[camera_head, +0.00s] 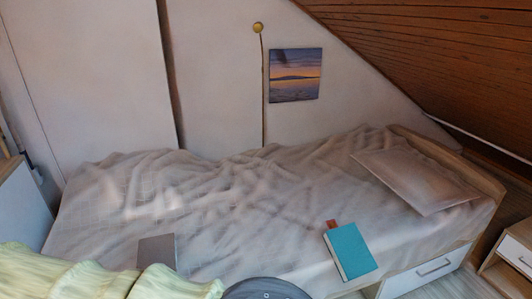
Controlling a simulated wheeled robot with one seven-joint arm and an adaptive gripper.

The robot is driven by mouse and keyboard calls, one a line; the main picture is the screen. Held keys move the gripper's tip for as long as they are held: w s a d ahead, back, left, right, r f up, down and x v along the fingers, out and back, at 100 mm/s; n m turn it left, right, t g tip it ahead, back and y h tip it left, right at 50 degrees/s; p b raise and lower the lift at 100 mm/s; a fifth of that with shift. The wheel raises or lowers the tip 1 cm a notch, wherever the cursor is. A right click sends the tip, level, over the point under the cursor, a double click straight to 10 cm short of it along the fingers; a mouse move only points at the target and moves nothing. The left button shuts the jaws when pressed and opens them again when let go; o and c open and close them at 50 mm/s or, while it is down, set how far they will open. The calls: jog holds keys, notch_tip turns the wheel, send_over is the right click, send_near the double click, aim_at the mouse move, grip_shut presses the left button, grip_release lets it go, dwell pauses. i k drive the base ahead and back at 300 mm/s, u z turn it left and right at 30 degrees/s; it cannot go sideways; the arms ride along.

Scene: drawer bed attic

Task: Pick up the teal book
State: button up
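The teal book (351,251) lies flat near the front edge of the bed (215,215), right of centre in the head view. Its cover faces up, and a small brown-red tab (332,224) shows at its far left corner. Only a dark rounded part of my own body shows at the bottom centre. My gripper is not in view.
A grey flat object (157,251) lies on the bed at left, beside yellow folded fabric (85,278) in the foreground. A pillow (415,180) lies at the right end. A white drawer (425,274) is below the bed, and a wooden ceiling (440,55) slopes down at right.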

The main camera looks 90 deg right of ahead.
aim_at(349, 251)
jog(key=i, duration=0.85)
jog(key=z, duration=1.95)
